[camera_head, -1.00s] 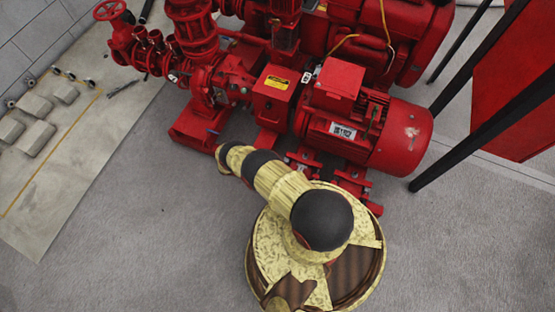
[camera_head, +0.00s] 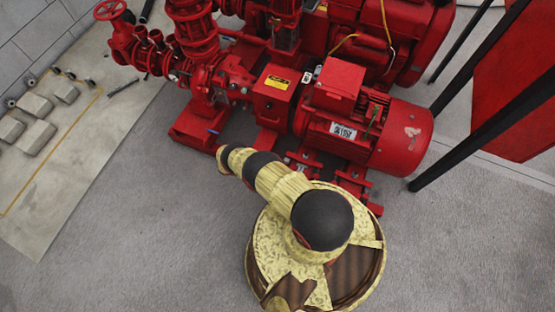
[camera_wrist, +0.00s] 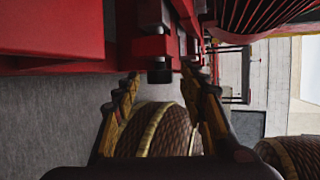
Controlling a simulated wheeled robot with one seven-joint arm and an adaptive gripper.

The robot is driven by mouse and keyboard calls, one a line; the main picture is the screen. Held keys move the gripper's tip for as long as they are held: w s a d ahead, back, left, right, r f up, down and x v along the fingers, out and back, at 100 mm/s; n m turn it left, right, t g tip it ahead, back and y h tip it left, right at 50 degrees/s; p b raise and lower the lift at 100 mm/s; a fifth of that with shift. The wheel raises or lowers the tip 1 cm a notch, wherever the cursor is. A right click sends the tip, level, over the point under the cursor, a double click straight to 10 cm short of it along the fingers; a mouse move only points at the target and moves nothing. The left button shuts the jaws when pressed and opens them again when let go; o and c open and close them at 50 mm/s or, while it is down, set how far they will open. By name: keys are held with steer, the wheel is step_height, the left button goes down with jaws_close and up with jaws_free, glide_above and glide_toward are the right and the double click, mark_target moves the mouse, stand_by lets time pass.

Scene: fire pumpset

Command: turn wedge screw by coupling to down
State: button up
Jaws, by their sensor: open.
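In the wrist view a dark screw (camera_wrist: 159,74) with a round black head sticks out of a small red block (camera_wrist: 150,47) on the pumpset's red frame. I take it to be the wedge screw. My gripper (camera_wrist: 161,80) is open, with one finger left and one right of the screw head. Gaps show between the head and both fingertips, so nothing is gripped. In the head view my arm reaches to the frame's near edge, and the gripper and screw are hidden there. The red coupling cover (camera_head: 273,95) with a yellow label stands just behind.
The red motor (camera_head: 375,130) stands right of the cover, and the pump with its pipes (camera_head: 195,50) is at left. Black posts (camera_head: 480,125) and a red panel (camera_head: 505,90) are at right. Grey floor (camera_head: 120,230) is clear at left and front.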

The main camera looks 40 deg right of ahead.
steer(key=v, duration=0.7)
steer(key=shift+a, duration=0.2)
steer(key=shift+w, duration=0.15)
